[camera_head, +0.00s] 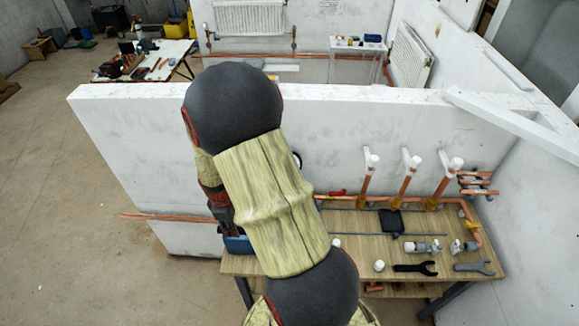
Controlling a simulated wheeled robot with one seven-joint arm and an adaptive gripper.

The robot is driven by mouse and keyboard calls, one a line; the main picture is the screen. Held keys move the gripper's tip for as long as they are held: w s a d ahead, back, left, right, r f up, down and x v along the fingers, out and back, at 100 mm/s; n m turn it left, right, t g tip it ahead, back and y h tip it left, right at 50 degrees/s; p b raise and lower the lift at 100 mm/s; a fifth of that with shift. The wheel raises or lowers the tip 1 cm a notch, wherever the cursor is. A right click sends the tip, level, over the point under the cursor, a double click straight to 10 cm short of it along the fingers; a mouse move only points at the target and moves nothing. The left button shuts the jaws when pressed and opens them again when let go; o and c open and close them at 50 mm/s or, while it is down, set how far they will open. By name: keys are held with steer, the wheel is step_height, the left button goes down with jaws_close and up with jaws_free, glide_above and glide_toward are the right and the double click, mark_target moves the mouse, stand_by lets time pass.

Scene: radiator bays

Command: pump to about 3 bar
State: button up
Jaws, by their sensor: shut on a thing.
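My arm crosses the middle of the head view and hides much of the bench. My gripper (226,222) shows only in part, as a dark shape left of my arm, pointing down. Just below it is a blue body (238,244), which looks like the pump, at the left end of the wooden bench (455,264); most of it is hidden. The gripper appears shut on the pump's handle, but the fingertips and handle are covered. A round dial (297,159) on the white wall peeks out right of my arm; its needle cannot be read.
Copper pipes with white caps (407,173) rise along the wall behind the bench. Valves (423,246), a black wrench (415,268), a grey wrench (474,267) and a white cap (379,265) lie on the bench's right. Copper pipes (160,217) jut out left.

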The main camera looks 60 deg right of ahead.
steer(key=shift+w+d+f+b, duration=0.1)
steer(key=shift+w+f+b, duration=0.15)
steer(key=shift+f+b, duration=0.35)
steer(key=shift+r, duration=0.3)
steer(key=r+p, duration=0.1)
steer(key=p, duration=0.1)
steer(key=r+p, duration=0.1)
steer(key=p, duration=0.1)
steer(key=shift+w+d+r, duration=0.1)
steer(key=shift+d, duration=0.2)
steer(key=r+p, duration=0.1)
steer(key=p, duration=0.2)
steer(key=shift+w+d+r+y, duration=0.15)
steer(key=shift+d+r+y, duration=0.25)
steer(key=shift+f, duration=0.1)
